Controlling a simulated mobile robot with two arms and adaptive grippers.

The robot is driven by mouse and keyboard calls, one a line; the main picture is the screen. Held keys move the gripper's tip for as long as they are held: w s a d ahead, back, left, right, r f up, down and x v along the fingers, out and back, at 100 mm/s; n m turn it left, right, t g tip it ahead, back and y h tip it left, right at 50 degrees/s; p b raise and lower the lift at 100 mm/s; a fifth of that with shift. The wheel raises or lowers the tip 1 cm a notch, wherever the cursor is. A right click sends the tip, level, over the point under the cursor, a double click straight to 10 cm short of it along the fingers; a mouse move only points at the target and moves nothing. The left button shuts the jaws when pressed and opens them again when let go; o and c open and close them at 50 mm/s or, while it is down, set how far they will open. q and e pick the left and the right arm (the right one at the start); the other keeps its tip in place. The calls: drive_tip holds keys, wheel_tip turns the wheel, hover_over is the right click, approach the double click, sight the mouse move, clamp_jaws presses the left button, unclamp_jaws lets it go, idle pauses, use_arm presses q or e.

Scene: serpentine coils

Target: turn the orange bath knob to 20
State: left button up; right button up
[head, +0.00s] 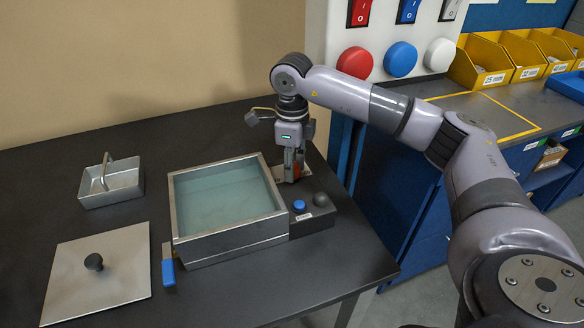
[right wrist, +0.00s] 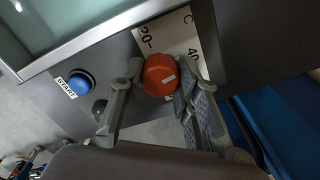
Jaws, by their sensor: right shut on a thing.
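The orange bath knob (right wrist: 157,72) sits on a pale scale plate (right wrist: 172,33) marked 20, 40 and C, in the right wrist view. A small white mark shows on the knob's lower right side; the exact reading I cannot tell. My right gripper (right wrist: 156,90) has one finger on each side of the knob and is shut on it. In the head view the right gripper (head: 293,164) points down at the bath's right side, hiding most of the knob. The water bath (head: 225,247) is a steel box of clear water. My left gripper is not in view.
A blue START button (head: 299,205) and a dark round knob (head: 321,199) are on the control box near the gripper. A steel carrier (head: 112,192), a lid (head: 110,270) and a blue-handled tool (head: 168,272) lie to the left. Yellow bins (head: 487,60) stand at the back right.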

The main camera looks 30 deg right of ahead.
drive_tip(key=n+b, duration=0.1)
drive_tip(key=n, duration=0.3)
drive_tip(key=shift+n, duration=0.3)
drive_tip(key=n, duration=0.3)
drive_tip(key=shift+n+b, duration=0.3)
drive_tip(key=shift+b, duration=0.05)
drive_tip(key=n, duration=0.4)
drive_tip(key=shift+b, duration=0.35)
drive_tip(key=shift+r+n, duration=0.1)
drive_tip(key=shift+n, duration=1.7)
drive_tip(key=o, duration=1.2)
drive_tip(key=shift+c, duration=0.2)
wheel_tip(320, 180, up, 12)
